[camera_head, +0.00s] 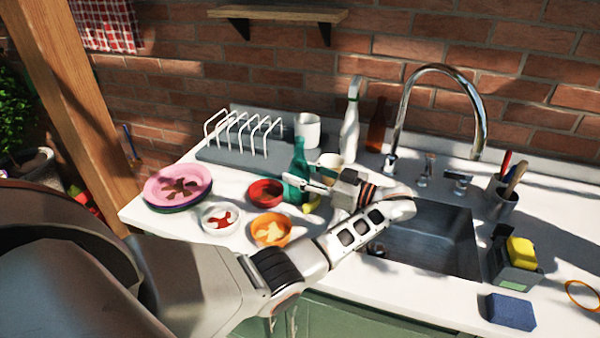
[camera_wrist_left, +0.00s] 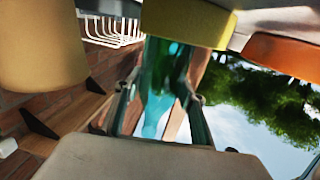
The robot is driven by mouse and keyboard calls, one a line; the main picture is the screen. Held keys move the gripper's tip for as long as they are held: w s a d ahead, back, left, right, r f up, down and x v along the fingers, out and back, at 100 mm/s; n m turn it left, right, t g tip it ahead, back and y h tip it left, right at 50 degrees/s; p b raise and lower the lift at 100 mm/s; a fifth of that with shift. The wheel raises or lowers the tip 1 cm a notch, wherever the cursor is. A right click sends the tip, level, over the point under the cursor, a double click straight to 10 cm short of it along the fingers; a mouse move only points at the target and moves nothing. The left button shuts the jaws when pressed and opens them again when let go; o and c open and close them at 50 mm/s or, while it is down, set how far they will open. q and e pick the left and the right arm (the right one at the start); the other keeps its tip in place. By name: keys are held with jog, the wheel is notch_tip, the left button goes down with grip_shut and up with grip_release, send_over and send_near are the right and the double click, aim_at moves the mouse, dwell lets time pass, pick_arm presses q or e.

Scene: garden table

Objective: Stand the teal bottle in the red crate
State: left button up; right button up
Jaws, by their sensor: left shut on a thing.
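The teal bottle (camera_head: 298,168) is upright at the left part of the counter in the head view, among bowls. My left gripper (camera_head: 311,180) is shut on it from the right side. In the left wrist view the teal bottle (camera_wrist_left: 160,85) lies between the two fingers of my left gripper (camera_wrist_left: 160,102), and the picture is turned over. I cannot tell whether the bottle's base touches the counter. No red crate shows in either view. My right gripper is not in view.
A red bowl (camera_head: 266,192), a white bowl (camera_head: 220,218) and an orange bowl (camera_head: 271,230) stand close by. Pink plates (camera_head: 178,178) are at the left, a dish rack (camera_head: 240,150) behind. A white bottle (camera_head: 350,130) and the sink (camera_head: 430,240) are to the right.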

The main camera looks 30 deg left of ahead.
pick_arm(q)
jog(key=shift+f, duration=0.1)
jog(key=o, duration=1.1)
jog(key=shift+c, duration=0.2)
jog(key=shift+o, duration=1)
